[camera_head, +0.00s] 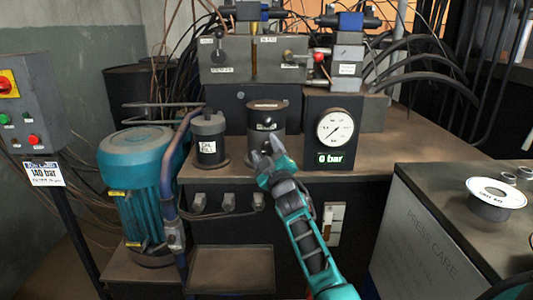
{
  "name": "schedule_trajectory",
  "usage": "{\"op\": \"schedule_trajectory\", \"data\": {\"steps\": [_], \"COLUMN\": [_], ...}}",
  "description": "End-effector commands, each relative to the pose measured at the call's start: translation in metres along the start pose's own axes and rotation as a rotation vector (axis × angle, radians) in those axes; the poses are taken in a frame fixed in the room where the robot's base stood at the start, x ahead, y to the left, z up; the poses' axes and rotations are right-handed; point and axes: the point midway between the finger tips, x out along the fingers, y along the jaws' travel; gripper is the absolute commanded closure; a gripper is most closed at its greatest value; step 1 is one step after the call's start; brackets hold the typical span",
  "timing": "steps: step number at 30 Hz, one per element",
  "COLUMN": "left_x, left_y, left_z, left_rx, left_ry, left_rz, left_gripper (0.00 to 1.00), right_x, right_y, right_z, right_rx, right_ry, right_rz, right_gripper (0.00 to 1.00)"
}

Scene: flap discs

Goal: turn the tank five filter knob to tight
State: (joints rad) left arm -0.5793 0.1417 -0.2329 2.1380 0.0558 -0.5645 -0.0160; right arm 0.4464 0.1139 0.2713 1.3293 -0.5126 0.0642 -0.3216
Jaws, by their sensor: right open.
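A dark cylindrical unit (266,128) with a small label stands at the middle of the bench. A smaller dark canister (208,138) with a white label stands to its left. Both labels are too small to read surely, so I cannot tell which one carries the tank five filter knob. My right gripper (269,156) reaches up from below and is open, with its fingertips in front of the lower part of the middle cylinder. I cannot tell whether they touch it. The gripper hides part of the cylinder's base. My left gripper is not in view.
A pressure gauge (336,127) marked 0 bar stands right of the cylinder. A valve block (252,60) and hoses are behind. A teal motor (140,170) stands at left, beside a grey control box (30,105). A press cart (440,225) fills the right.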

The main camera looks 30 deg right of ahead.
Motion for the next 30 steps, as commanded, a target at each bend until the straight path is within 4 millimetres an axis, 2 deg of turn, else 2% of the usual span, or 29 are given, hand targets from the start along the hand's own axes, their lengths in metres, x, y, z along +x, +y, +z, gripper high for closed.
{"op": "schedule_trajectory", "data": {"steps": [7, 24, 30], "left_x": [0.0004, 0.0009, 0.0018], "left_y": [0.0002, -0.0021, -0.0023], "left_z": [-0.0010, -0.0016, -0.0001], "left_rx": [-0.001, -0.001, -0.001], "left_ry": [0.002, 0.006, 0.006], "left_rz": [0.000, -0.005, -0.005], "left_gripper": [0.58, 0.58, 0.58], "right_x": [0.0004, 0.0000, -0.0002], "right_y": [-0.0001, -0.0002, -0.0008], "right_z": [0.0001, 0.0001, 0.0004], "right_rx": [0.000, 0.000, 0.013], "right_ry": [0.000, 0.000, 0.000], "right_rz": [-0.001, 0.000, 0.005], "right_gripper": [0.39, 0.93, 0.93]}}
